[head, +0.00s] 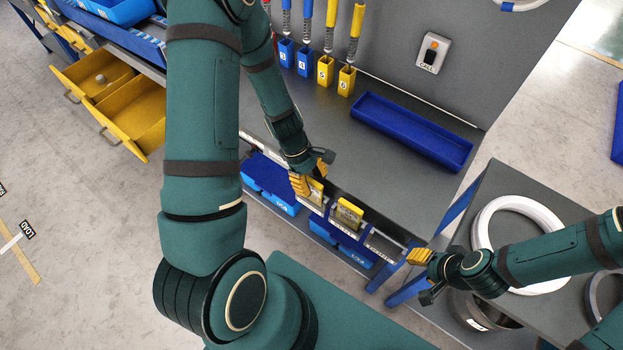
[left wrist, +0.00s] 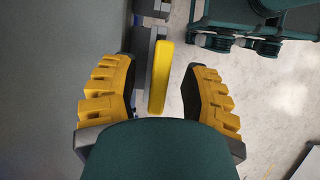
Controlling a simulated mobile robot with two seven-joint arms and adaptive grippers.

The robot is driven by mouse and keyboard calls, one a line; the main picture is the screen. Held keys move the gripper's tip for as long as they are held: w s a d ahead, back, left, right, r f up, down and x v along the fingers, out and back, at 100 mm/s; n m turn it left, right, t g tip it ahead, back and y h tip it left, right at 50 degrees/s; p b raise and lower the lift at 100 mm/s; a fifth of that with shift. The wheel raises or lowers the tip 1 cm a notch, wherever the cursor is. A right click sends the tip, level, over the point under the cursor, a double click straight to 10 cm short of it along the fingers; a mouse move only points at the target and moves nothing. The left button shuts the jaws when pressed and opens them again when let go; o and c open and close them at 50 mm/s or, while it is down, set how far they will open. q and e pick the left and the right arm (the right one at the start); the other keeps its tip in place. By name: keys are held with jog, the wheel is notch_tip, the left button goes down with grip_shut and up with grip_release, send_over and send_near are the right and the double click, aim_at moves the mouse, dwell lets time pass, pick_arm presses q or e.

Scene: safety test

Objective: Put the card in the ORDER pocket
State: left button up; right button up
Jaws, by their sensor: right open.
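A yellow card (head: 315,191) stands in a pocket of the rack on the bench's front edge. My left gripper (head: 311,174) is at this card. In the left wrist view the yellow card (left wrist: 160,76) is seen edge-on between the two fingers (left wrist: 160,90), with a gap on both sides, so the gripper is open. A second yellow card (head: 349,212) stands in the pocket to the right. A further pocket (head: 384,245) at the right end looks empty. No pocket lettering is readable, so I cannot tell which is ORDER. My right gripper (head: 422,262) is open and empty, right of the rack.
Blue bins (head: 281,203) hang below the rack. A long blue tray (head: 412,131) lies on the bench (head: 395,165), with bare surface around it. A side table with a white ring (head: 488,212) stands at right, near my right arm. Yellow drawers (head: 140,110) stand open at left.

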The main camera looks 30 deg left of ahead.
pick_arm(q)
jog(key=d+p+v, duration=0.1)
jog(key=p+v, duration=0.2)
jog(key=v, duration=0.6)
jog(key=d+r+p+v, duration=0.1)
jog(key=p+v, duration=0.3)
jog(key=v, duration=0.5)
jog(key=shift+s+d+r, duration=0.15)
jog(key=shift+d+r, duration=0.05)
jog(key=shift+r, duration=0.05)
dwell(1.0)
